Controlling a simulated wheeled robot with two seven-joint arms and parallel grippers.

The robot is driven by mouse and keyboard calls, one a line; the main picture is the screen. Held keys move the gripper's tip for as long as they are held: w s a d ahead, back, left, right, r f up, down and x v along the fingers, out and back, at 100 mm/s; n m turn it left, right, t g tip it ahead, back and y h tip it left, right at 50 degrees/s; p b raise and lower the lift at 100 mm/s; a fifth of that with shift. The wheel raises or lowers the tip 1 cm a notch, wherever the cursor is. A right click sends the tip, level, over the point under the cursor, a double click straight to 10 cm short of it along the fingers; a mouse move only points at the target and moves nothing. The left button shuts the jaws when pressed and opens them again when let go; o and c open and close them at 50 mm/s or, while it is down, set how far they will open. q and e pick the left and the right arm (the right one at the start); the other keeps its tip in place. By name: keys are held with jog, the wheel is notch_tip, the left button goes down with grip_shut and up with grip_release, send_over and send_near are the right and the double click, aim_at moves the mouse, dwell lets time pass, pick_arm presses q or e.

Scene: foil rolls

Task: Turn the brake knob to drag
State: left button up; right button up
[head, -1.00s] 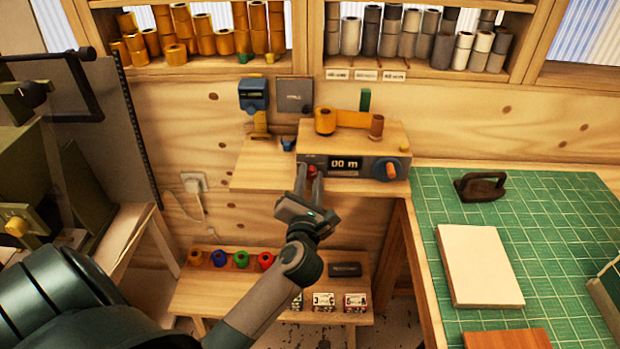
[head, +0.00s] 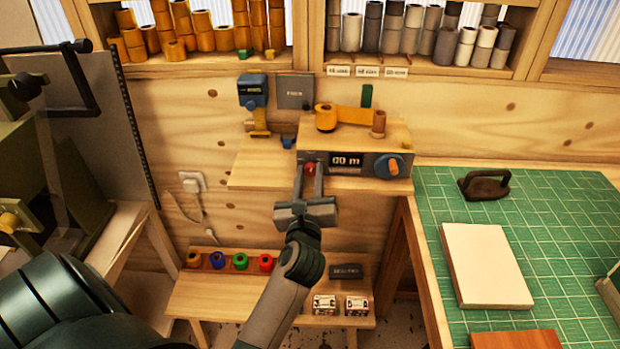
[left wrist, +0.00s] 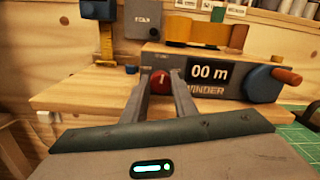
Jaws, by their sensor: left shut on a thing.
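The winder (head: 340,163) is a grey box with a wooden top on a small wooden shelf, and its display reads 00 m. A red knob (left wrist: 160,82) with a light mark is on the left of its front face; it also shows in the head view (head: 309,168). My left gripper (head: 308,172) has its two fingers on either side of the red knob and is shut on it. In the left wrist view the mark on the knob looks near upright; any label around it is hidden or too small to read. My right gripper is not in view.
A blue crank wheel with an orange handle (left wrist: 287,76) is on the winder's right front. A gold foil roll (head: 326,118) stands on top. A blue device (head: 252,92) hangs on the wall. A green mat (head: 560,240) lies at right, and colored rolls sit below.

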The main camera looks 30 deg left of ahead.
pick_arm(q)
jog(key=shift+n, duration=0.6)
jog(key=o, duration=1)
jog(key=shift+o, duration=0.2)
